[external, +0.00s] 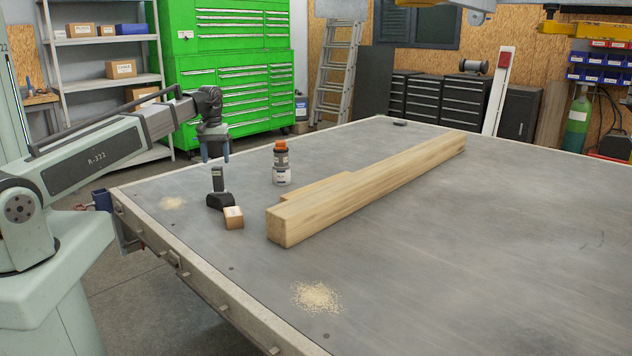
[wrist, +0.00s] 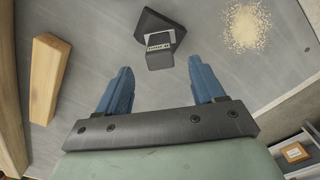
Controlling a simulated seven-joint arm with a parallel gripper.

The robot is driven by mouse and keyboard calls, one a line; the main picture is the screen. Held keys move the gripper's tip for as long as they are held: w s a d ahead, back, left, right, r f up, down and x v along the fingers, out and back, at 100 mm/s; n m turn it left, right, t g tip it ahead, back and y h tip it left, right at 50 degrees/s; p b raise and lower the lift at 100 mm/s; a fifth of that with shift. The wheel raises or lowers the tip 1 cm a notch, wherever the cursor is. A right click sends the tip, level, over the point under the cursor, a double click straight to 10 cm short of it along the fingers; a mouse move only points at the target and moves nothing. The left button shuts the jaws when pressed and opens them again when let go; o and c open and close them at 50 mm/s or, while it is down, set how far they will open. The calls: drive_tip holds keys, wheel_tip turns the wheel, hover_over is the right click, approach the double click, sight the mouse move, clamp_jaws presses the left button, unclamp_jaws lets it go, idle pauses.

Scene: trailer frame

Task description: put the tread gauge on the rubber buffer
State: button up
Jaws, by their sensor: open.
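A dark upright device with a small light label or display near its top, apparently the tread gauge (external: 217,180), stands on the table; its top also shows in the wrist view (wrist: 160,42). A wider black piece (external: 220,202) is at its foot. I cannot tell whether that is the gauge's own base or the rubber buffer. A small flat dark thing (external: 400,123) lies at the table's far edge, too small to identify. My gripper (external: 216,158) is open and empty, pointing down above the device. In the wrist view the device lies just beyond the blue fingertips (wrist: 159,66).
A small wooden block (external: 233,218) sits close in front of the device. A bottle with an orange cap (external: 282,165) stands to its right. A long wooden beam (external: 370,185) with a shorter plank beside it crosses the table. Sawdust lies (external: 316,297) near the front edge. The right side is clear.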

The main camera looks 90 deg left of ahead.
drive_tip(key=shift+r, duration=1.75)
